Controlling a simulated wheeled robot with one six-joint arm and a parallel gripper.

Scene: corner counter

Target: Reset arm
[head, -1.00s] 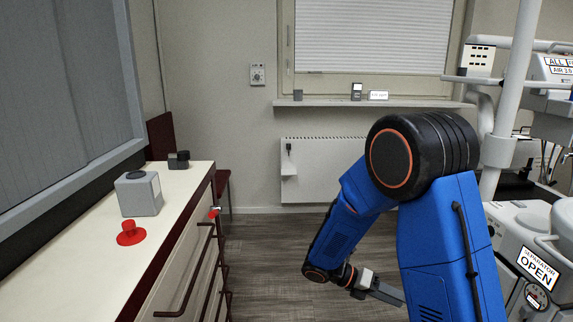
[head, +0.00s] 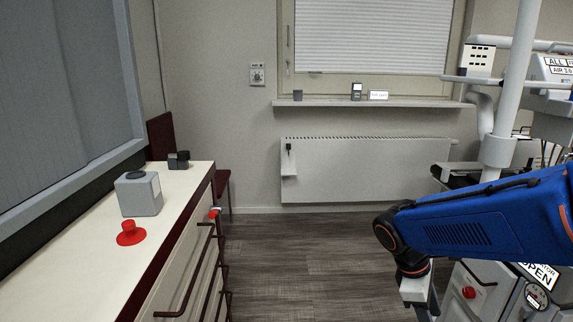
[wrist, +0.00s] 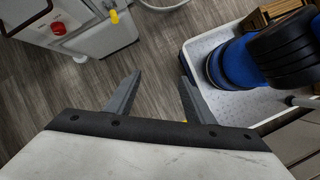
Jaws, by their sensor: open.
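My gripper (wrist: 157,94) is open in the wrist view, with its two grey fingers apart and nothing between them. Bare wood floor shows between and beyond the fingers. In the head view my blue arm reaches in from the right edge, and my gripper (head: 427,298) hangs low at its left end, pointing down over the floor. It is close to the white machine at the right, and the fingertips are hard to make out there. It is well away from the counter.
The counter (head: 85,235) at left bears a grey box (head: 139,194), a red knobbed piece (head: 130,234) and a small dark object (head: 178,160). A white machine (head: 500,297) with a red button stands right. A radiator (head: 370,170) is on the far wall. The middle floor is clear.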

